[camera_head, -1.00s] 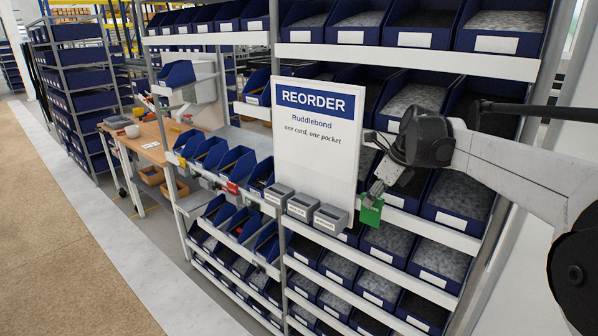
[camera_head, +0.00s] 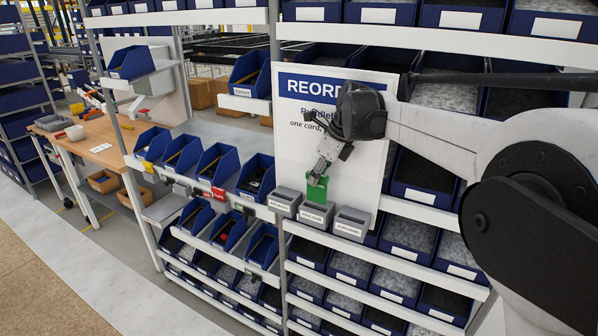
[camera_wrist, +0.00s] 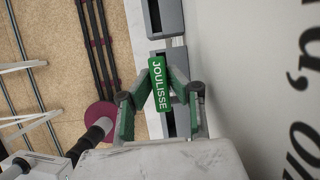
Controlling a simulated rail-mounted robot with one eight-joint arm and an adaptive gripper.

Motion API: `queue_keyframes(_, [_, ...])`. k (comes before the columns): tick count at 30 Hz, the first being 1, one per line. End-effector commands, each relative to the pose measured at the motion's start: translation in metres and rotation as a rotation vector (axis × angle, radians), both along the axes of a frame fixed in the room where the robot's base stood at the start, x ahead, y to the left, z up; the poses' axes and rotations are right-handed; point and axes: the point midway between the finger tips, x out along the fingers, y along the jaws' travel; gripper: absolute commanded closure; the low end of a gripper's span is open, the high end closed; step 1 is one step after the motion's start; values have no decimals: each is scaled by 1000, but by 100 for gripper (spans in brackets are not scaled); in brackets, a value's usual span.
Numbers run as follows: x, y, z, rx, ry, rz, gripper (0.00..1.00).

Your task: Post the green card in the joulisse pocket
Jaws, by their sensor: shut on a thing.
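The green card (camera_head: 316,191) is held upright in my gripper (camera_head: 319,178), just above the middle grey pocket (camera_head: 315,217). That pocket's small label appears to read JOULISSE. In the wrist view the green card (camera_wrist: 159,84) reads JOULISSE, and my gripper (camera_wrist: 159,78) is shut on it with green-sided fingers. The card's lower edge is at or near the pocket's mouth; I cannot tell whether it has entered. In the wrist view, dark pocket openings show behind the card, partly hidden by it and the fingers.
A grey pocket stands on each side, left (camera_head: 284,202) and right (camera_head: 351,224). A white REORDER board (camera_head: 290,140) rises close behind the pockets. Blue bins (camera_head: 258,175) line the rack at left, with more bins below.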

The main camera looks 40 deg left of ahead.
Motion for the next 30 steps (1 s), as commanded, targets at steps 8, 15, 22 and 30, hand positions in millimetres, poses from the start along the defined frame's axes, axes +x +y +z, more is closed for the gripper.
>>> queue_keyframes(8, [0, 0, 0, 0, 0, 0, 100])
queue_keyframes(15, [0, 0, 0, 2, 0, 0, 100])
queue_keyframes(22, [0, 0, -6, 6, 2, -1, 100])
queue_keyframes(30, [0, 0, -23, 6, 2, -1, 100])
